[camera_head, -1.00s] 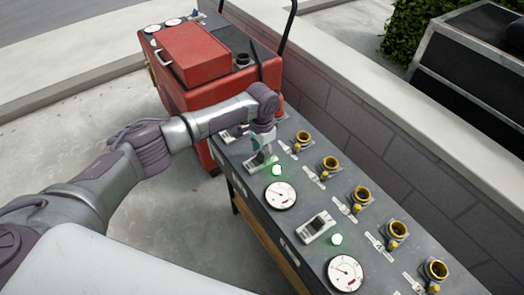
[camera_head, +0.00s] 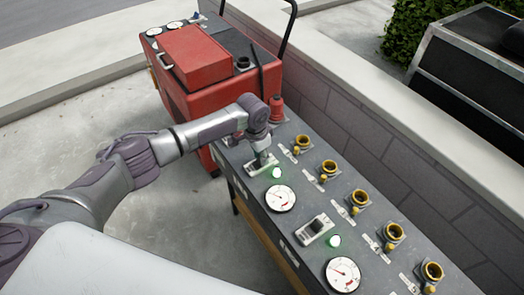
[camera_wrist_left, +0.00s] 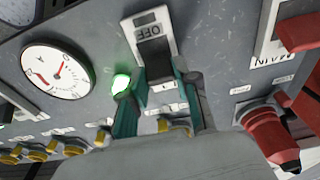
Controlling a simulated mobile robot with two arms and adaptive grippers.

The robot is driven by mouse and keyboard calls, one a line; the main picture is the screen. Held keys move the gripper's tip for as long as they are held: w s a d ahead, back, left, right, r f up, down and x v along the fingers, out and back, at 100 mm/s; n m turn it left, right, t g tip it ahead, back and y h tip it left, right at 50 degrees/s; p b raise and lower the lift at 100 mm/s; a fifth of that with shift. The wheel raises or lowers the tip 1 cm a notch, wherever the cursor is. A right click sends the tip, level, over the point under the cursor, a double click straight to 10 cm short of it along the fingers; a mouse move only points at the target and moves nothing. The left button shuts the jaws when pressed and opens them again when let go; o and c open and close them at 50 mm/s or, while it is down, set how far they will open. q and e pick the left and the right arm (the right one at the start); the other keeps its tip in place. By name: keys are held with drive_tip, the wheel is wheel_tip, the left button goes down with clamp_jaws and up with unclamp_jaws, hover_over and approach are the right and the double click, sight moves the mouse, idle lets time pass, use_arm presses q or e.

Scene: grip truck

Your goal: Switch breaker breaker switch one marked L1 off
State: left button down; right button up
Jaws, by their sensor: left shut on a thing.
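A breaker switch (camera_head: 257,171) is on the dark panel, at the end near the red machine. In the left wrist view its white plate (camera_wrist_left: 143,18) reads OFF above a dark lever (camera_wrist_left: 154,60). My left gripper (camera_head: 261,157) is at this switch. In the left wrist view, the teal fingers of the left gripper (camera_wrist_left: 155,82) stand on both sides of the lever, shut on it. I cannot read an L1 mark. A lit green lamp (camera_head: 277,173) is beside the switch. My right gripper is not in view.
A second breaker (camera_head: 315,229) with a lit green lamp (camera_head: 334,241) is farther along the panel. Round gauges (camera_head: 280,197) and yellow-rimmed sockets (camera_head: 327,168) line it. In the left wrist view, a red plug (camera_wrist_left: 266,130) and a red handle (camera_wrist_left: 300,32) are close on the right.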

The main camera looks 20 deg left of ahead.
sight(258, 162)
use_arm(q)
drive_tip(key=shift+s+a+r+t+h+p, duration=0.3)
drive_tip(key=shift+s+t+h+p, duration=0.25)
drive_tip(key=shift+p, duration=0.4)
drive_tip(key=shift+a+f+t+h+p, duration=0.15)
drive_tip(key=shift+t+h+p, duration=0.15)
drive_tip(key=shift+t, duration=0.15)
drive_tip(key=shift+s+a+f+t+h, duration=0.2)
drive_tip(key=shift+s+f+t+h, duration=0.1)
drive_tip(key=shift+t+h, duration=0.25)
drive_tip(key=shift+s+a+f+t, duration=0.1)
drive_tip(key=shift+s+a+t, duration=0.05)
drive_tip(key=shift+t, duration=0.3)
drive_tip(key=shift+s+a+f+t+h+b, duration=0.15)
drive_tip(key=shift+t+h+b, duration=0.15)
drive_tip(key=shift+h+b, duration=0.3)
drive_tip(key=t+b, duration=0.1)
drive_tip(key=h+b, duration=0.1)
drive_tip(key=b, duration=0.1)
drive_tip(key=t+b, duration=0.1)
drive_tip(key=b, duration=0.1)
drive_tip(key=shift+s+a+f+t+h, duration=0.3)
drive_tip(key=shift+s+h, duration=0.05)
drive_tip(key=shift+h, duration=0.05)
drive_tip(key=shift+s+r+t+b, duration=0.15)
drive_tip(key=shift+t+b, duration=0.15)
drive_tip(key=shift+b, duration=0.4)
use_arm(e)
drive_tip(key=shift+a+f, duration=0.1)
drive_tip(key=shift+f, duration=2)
